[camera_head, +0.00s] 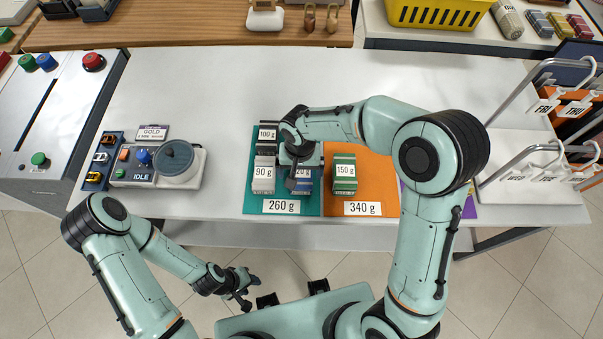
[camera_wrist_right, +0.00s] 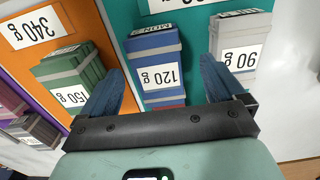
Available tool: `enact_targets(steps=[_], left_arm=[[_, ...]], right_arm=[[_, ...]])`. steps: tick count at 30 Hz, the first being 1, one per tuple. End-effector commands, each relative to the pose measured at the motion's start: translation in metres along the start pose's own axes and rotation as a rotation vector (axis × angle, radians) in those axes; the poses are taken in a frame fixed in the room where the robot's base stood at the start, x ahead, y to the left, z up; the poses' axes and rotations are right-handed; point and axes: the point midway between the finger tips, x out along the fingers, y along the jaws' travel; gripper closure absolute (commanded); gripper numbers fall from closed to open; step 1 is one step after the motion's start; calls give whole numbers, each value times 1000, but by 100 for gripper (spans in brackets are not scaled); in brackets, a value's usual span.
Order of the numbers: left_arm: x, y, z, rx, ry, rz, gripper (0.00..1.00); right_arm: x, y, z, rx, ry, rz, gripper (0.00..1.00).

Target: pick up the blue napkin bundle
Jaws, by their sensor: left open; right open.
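The blue napkin bundle (camera_wrist_right: 158,50), labelled 120 g, lies on the teal mat (camera_head: 284,206) marked 260 g. In the head view the blue bundle (camera_head: 301,186) is partly hidden under my right gripper (camera_head: 297,178). In the right wrist view my right gripper (camera_wrist_right: 160,92) is open, with one blue finger on each side of the bundle's near end. My left gripper (camera_head: 249,291) is open and empty, in front of the table edge.
A green 150 g bundle (camera_head: 344,185) stands right, on the orange mat (camera_head: 378,183). A scale (camera_head: 180,165) is at left; the table's back middle is clear.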

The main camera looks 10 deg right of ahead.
Motion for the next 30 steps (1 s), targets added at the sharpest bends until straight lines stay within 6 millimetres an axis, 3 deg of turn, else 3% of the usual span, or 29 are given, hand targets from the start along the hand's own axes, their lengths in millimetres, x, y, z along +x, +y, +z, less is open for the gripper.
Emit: enact_targets(steps=[7,17,22,23,30], left_arm=[[-3,2,-2,1,2,1,57],[-2,1,-1,1,2,1,57],[-2,1,-2,1,2,1,57],[-2,1,-2,1,2,1,57],[-2,1,-1,1,2,1,57]], right_arm=[[37,4,0,-1,-3,3,4],[44,4,0,-1,-1,0,4],[43,4,0,-1,-1,1,60],[43,4,0,-1,-1,1,63],[43,4,0,-1,0,0,63]])
